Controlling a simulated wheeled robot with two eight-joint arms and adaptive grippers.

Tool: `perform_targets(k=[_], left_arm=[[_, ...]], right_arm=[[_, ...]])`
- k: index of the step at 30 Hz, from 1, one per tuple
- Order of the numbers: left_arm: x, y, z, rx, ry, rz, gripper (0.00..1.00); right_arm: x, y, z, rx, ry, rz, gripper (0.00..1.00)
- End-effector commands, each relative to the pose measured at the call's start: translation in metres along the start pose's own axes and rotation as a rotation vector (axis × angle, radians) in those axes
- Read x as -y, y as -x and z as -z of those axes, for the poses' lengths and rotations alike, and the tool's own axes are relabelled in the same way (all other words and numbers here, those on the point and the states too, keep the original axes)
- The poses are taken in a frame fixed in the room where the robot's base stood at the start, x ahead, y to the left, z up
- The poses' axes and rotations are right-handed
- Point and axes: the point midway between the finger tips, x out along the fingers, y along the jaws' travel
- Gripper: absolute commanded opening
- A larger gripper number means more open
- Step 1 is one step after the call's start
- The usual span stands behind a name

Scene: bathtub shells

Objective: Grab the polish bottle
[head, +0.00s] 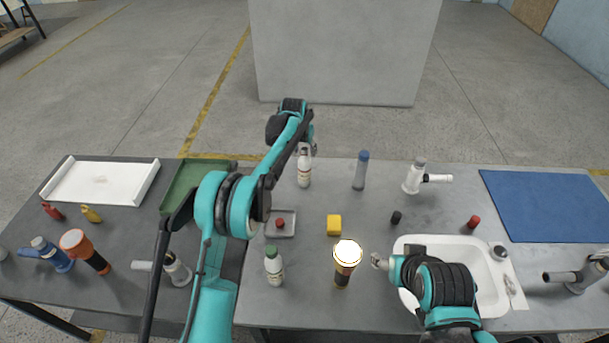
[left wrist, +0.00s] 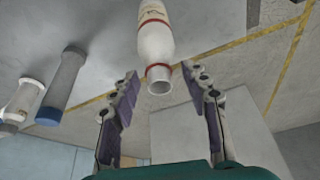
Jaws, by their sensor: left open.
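A white bottle (head: 304,168) with a label stands upright near the back edge of the middle table. In the left wrist view the white bottle (left wrist: 154,42) appears upside down, with red bands and its narrow top pointing between my fingers. My left gripper (head: 309,140) is at the bottle's top, partly hidden by my arm. Its two fingers (left wrist: 160,78) are spread either side of the bottle's narrow end, with gaps on both sides. A second white bottle with a green cap (head: 274,267) stands near the front. My right gripper (head: 380,262) is beside the white tub; its jaw opening is unclear.
A blue-capped cylinder (head: 361,171) and a white flashlight-like item (head: 417,178) stand right of the white bottle. A lit flashlight (head: 346,262), yellow block (head: 334,225) and small tray (head: 281,232) are nearer the front. A white tub (head: 508,310) and blue mat (head: 555,205) lie right.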

Motion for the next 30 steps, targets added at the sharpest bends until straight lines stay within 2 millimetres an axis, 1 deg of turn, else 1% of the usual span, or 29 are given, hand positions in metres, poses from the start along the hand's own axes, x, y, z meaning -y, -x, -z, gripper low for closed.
perform_targets(k=[4,5,6,8,9,10,20,23,26,29,30], left_arm=[[0.0,0.001,0.0,0.0,0.0,0.0,0.46],[0.0,0.001,0.0,0.0,0.0,0.0,0.44],[0.0,0.001,0.0,0.0,0.0,0.0,0.33],[0.0,0.001,0.0,0.0,0.0,0.0,0.17],[0.0,0.001,0.0,0.0,0.0,0.0,0.07],[0.0,0.001,0.0,0.0,0.0,0.0,0.0],[0.0,0.001,0.0,0.0,0.0,0.0,0.0],[0.0,0.005,0.002,0.0,0.0,0.0,0.0],[0.0,0.013,0.005,0.0,0.0,0.0,0.0],[0.0,0.026,0.01,0.0,0.0,0.0,0.0],[0.0,0.034,0.013,0.0,0.0,0.0,0.0]], right_arm=[[0.0,0.001,0.0,0.0,0.0,0.0,0.61],[0.0,0.001,0.0,0.0,0.0,0.0,0.61],[0.0,0.001,0.0,0.0,0.0,0.0,0.61],[0.0,0.001,0.0,0.0,0.0,0.0,0.61],[0.0,0.001,0.0,0.0,0.0,0.0,0.61],[0.0,0.001,0.0,0.0,0.0,0.0,0.61],[0.0,0.001,0.0,0.0,0.0,0.0,0.61],[0.0,0.002,0.001,0.0,0.0,0.0,0.61],[0.0,0.004,0.003,0.0,0.0,0.0,0.61],[0.0,0.007,0.005,0.0,0.0,0.0,0.61],[0.0,0.009,0.007,0.0,0.0,0.0,0.61]])
